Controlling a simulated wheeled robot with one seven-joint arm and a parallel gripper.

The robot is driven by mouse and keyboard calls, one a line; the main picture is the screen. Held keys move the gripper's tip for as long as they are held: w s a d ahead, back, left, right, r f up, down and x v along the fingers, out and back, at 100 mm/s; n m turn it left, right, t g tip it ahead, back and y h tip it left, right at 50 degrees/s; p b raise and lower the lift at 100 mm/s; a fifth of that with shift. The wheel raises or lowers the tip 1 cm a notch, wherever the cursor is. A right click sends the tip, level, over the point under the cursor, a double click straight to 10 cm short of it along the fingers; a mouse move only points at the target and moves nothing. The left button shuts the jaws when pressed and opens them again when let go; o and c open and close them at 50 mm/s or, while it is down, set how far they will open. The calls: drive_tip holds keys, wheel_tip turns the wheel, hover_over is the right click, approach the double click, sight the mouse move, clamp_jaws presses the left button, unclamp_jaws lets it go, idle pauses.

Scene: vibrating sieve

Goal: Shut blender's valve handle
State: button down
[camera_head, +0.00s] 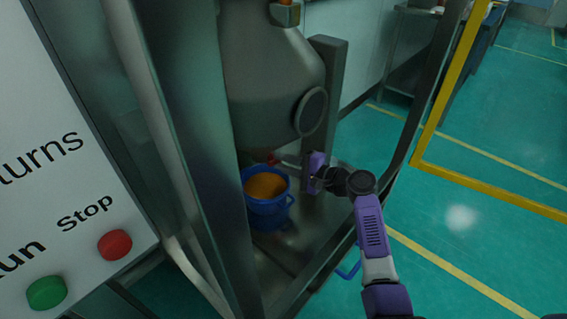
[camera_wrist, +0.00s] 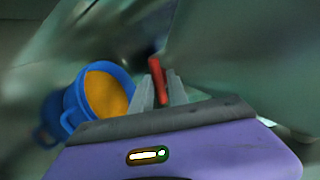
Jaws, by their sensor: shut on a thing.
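The blender (camera_head: 265,75) is a large grey metal vessel inside a metal frame. Its red valve handle (camera_wrist: 155,68) is between my two fingers in the wrist view. A small bit of the red handle (camera_head: 273,158) also shows in the head view, below the vessel. My purple gripper (camera_wrist: 161,84) is shut on the red handle. The valve body is mostly hidden by the vessel and bucket.
A blue bucket (camera_head: 266,213) with orange contents stands under the vessel, close to my gripper. Metal posts (camera_head: 205,140) frame the machine. A panel (camera_head: 75,170) with red and green buttons is at left. A yellow rail (camera_head: 500,195) stands at right, with open floor around it.

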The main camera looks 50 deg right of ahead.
drive_tip(key=shift+a+f+n+g+h+b, duration=0.2)
drive_tip(key=shift+a+f+n, duration=0.1)
drive_tip(key=shift+n, duration=0.35)
drive_tip(key=shift+a+f+n+g+h+b, duration=0.15)
drive_tip(key=shift+f+n, duration=0.15)
drive_tip(key=shift+n, duration=0.35)
drive_tip(key=c, duration=1.4)
unclamp_jaws()
drive_tip(key=shift+d, duration=0.1)
drive_tip(key=shift+r, duration=0.2)
drive_tip(key=shift+d+r, duration=0.1)
drive_tip(key=shift+d, duration=0.05)
drive_tip(key=a+p+v, duration=0.1)
drive_tip(key=v, duration=0.6)
drive_tip(key=shift+s+d, duration=0.4)
drive_tip(key=shift+d, duration=0.05)
